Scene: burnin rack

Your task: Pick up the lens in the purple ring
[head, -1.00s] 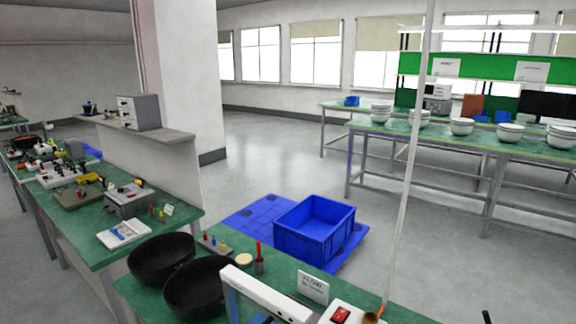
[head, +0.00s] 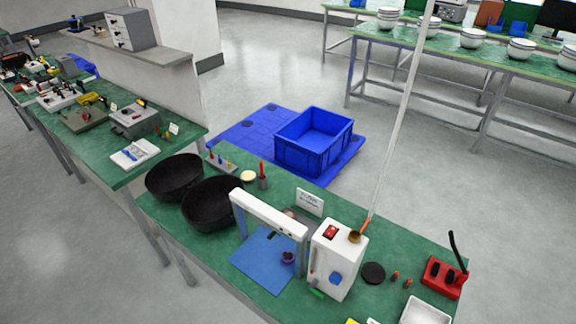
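A small dark purple round thing (head: 288,257) lies on the blue mat (head: 255,262) beneath a white arch-shaped frame (head: 268,217) on the near green bench. It looks like the lens in the purple ring, but it is too small to make out the glass. It sits close to the right post of the white frame. Neither my left nor my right gripper is in view.
To the right stand a white box with a red switch (head: 328,258), a black disc (head: 373,273), a red stand (head: 443,277) and a white tray (head: 424,313). Two black bowls (head: 213,203) lie left. A thin pole rises behind the box.

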